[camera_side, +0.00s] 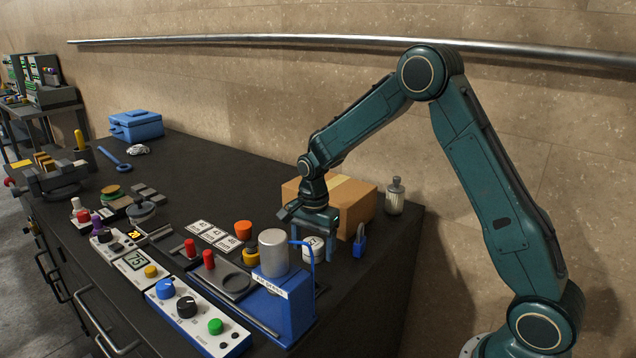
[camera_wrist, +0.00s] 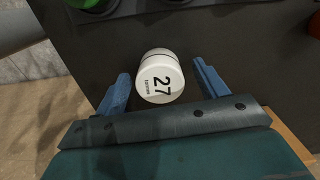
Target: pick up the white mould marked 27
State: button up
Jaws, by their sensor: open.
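The white mould marked 27 (camera_wrist: 160,78) is a short white cylinder with a dark band near its far end. In the wrist view its numbered face is towards the camera, between the two blue fingers of my gripper (camera_wrist: 161,72). The fingers are open, with a visible gap on each side of the mould. In the side view the white mould (camera_side: 313,250) stands on the dark bench under my gripper (camera_side: 309,236), behind the blue air press. The press partly hides its lower part there.
The blue air press (camera_side: 287,307) with a grey cylinder stands close in front. A cardboard box (camera_side: 362,203) is just behind my gripper. Control boxes line the front; the bench's back left is mostly clear.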

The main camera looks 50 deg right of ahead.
aim_at(313, 242)
jog(key=shift+c, duration=0.2)
dwell(0.3)
jog(key=c, duration=1.2)
jog(key=shift+o, duration=0.2)
notch_tip(313, 242, up, 20)
dwell(0.3)
